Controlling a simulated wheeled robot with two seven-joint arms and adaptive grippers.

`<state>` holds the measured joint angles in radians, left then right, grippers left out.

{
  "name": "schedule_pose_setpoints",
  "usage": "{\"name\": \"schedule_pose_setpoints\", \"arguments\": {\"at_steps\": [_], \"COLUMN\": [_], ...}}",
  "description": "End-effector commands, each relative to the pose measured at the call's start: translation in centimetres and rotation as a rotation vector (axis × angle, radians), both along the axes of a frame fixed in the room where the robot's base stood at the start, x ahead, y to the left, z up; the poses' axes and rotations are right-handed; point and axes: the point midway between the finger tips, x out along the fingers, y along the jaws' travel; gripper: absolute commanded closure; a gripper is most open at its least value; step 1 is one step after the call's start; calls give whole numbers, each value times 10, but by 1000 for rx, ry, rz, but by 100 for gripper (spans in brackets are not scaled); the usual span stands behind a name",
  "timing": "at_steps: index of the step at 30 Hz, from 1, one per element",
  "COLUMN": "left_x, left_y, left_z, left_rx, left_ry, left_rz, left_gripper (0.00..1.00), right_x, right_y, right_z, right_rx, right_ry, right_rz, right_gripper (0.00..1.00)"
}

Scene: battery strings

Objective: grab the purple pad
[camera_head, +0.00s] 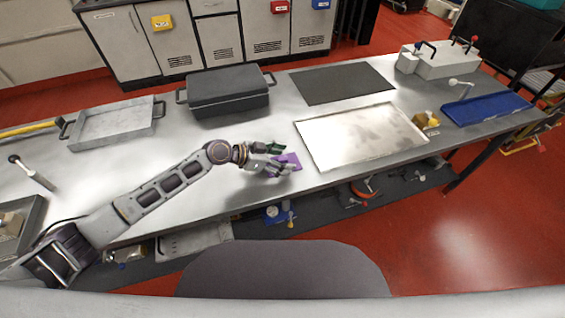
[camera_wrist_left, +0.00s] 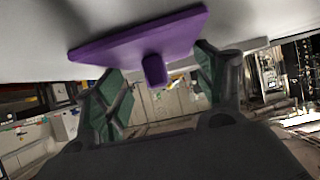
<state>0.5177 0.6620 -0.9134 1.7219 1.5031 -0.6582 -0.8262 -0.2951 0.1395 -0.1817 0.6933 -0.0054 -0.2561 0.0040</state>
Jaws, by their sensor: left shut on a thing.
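The purple pad (camera_head: 288,162) is at my left gripper (camera_head: 281,158), over the steel table's near side, left of the shiny tray. In the left wrist view the purple pad (camera_wrist_left: 140,37) is a flat plate with a short purple knob standing out from it towards the gripper. My left gripper (camera_wrist_left: 162,78) has its green-lined fingers on either side of the pad and is shut on it. The exact finger contact is hard to see, and I cannot tell whether the pad touches the table. My right gripper is not in view.
The shiny tray (camera_head: 327,159) lies right of the gripper. A dark lidded box (camera_head: 228,92) and a grey open tray (camera_head: 113,125) stand behind. A black mat (camera_head: 342,83) lies at the back, a blue tray (camera_head: 486,108) far right. Bare table surrounds the gripper.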

Motion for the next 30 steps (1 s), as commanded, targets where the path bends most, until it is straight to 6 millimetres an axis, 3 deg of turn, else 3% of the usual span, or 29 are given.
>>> {"name": "schedule_pose_setpoints", "arguments": {"at_steps": [11, 20, 30], "left_x": [0, 0, 0], "left_y": [0, 0, 0], "left_z": [16, 58, 96], "left_rx": [-1, 0, 0], "left_ry": [-2, -4, -2], "left_rz": [-1, -2, -1], "left_gripper": [54, 54, 54], "right_x": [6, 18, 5], "right_y": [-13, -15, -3], "right_z": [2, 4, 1], "right_rx": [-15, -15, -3], "right_ry": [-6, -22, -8], "right_rz": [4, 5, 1], "right_gripper": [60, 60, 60]}}
